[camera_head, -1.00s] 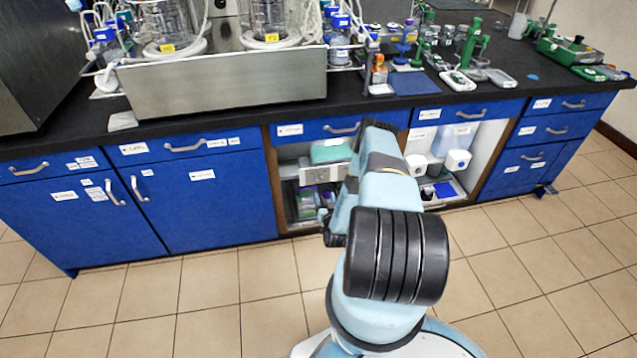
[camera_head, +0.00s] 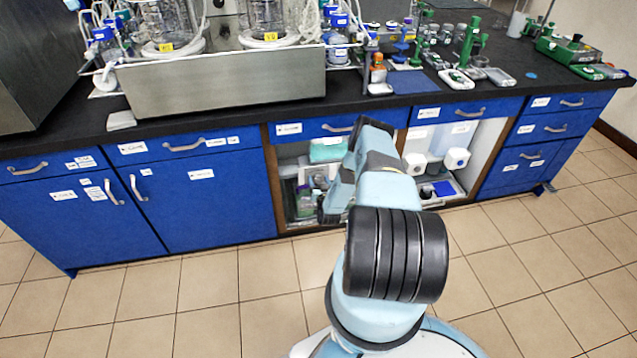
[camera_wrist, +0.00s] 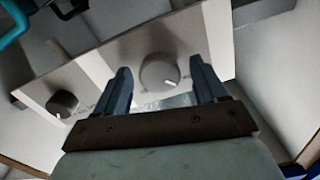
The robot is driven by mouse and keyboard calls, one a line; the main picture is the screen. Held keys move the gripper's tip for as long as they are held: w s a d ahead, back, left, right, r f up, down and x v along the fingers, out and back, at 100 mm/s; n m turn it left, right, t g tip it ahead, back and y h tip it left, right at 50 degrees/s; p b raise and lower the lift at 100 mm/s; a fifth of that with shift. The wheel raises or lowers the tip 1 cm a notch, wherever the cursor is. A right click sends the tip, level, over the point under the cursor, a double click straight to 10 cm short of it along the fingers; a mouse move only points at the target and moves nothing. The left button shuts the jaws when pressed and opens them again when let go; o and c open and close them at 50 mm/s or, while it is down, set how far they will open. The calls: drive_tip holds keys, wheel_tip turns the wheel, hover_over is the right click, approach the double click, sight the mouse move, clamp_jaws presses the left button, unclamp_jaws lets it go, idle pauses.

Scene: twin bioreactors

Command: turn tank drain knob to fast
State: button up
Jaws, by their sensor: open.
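In the wrist view a round grey knob (camera_wrist: 159,72) with a pale pointer mark at its lower right sits on a white panel (camera_wrist: 205,35). My gripper (camera_wrist: 161,85) is open, with one dark blue finger on each side of this knob. I cannot tell whether the fingers touch it. A darker knob (camera_wrist: 62,104) is on the same panel to the left, outside the fingers. The printing on the panel is too blurred to read. In the head view my arm hides the panel and the knobs inside the open cabinet bay.
The open cabinet bay (camera_head: 285,190) holds bottles and a teal-topped item (camera_head: 326,150). Blue drawers and doors (camera_head: 215,200) flank it. The black counter (camera_head: 400,100) above carries the two glass vessels (camera_head: 268,20). The tiled floor in front is clear.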

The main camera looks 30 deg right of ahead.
drive_tip(key=shift+c, duration=0.3)
drive_tip(key=c, duration=0.9)
drive_tip(key=shift+a, duration=0.1)
drive_tip(key=shift+c, duration=0.4)
